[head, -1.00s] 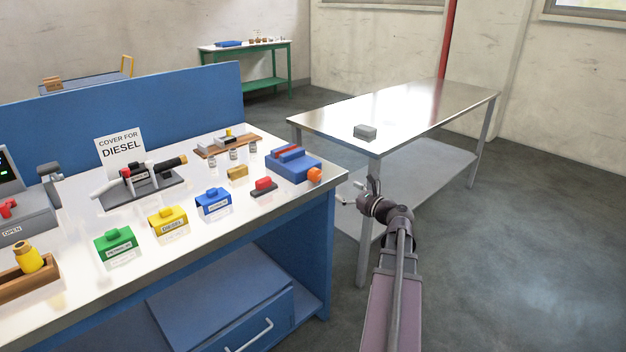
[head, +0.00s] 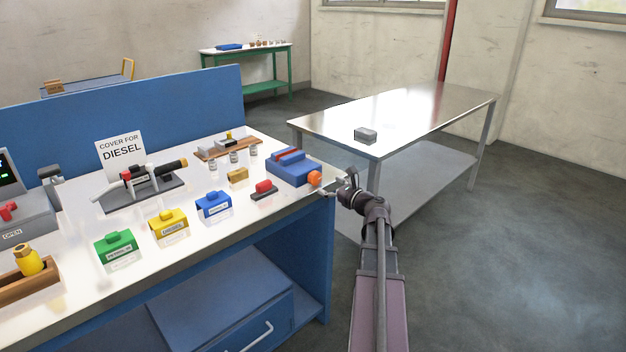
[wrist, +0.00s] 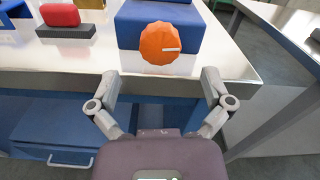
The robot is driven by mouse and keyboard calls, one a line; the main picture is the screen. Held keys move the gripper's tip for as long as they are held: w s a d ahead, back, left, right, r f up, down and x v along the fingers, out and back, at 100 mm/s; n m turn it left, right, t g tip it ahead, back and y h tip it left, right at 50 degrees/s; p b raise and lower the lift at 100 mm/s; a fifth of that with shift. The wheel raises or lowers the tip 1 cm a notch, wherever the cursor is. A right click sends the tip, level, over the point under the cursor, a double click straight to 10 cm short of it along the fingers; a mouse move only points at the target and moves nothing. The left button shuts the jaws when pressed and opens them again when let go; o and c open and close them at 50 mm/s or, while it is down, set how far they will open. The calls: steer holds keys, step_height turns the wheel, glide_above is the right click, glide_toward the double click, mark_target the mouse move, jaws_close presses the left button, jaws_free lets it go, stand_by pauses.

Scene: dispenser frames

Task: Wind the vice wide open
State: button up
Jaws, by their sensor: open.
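The blue vice (head: 291,167) stands at the right end of the white bench top, with red jaw strips (head: 290,154) on top that look close together. Its orange knob (head: 314,179) faces the bench's right front edge. In the wrist view the knob (wrist: 161,44) is faceted, with a pale mark pointing right, and part of the vice's blue body (wrist: 195,22) shows behind it. My gripper (head: 338,184) is just right of the knob. In the wrist view my open gripper (wrist: 158,84) has its fingers spread wide, below the knob and apart from it, with nothing between them.
A red block on a dark base (head: 264,188) sits left of the vice. Blue (head: 213,205), yellow (head: 168,224) and green (head: 117,248) covers stand along the bench. A metal table (head: 420,115) is behind my arm. Open floor lies to the right.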

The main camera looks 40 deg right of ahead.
mark_target(317, 178)
steer(key=w, duration=0.6)
steer(key=shift+w+a, duration=0.2)
steer(key=shift+a, duration=0.05)
steer(key=shift+c, duration=0.2)
steer(key=c, duration=1.1)
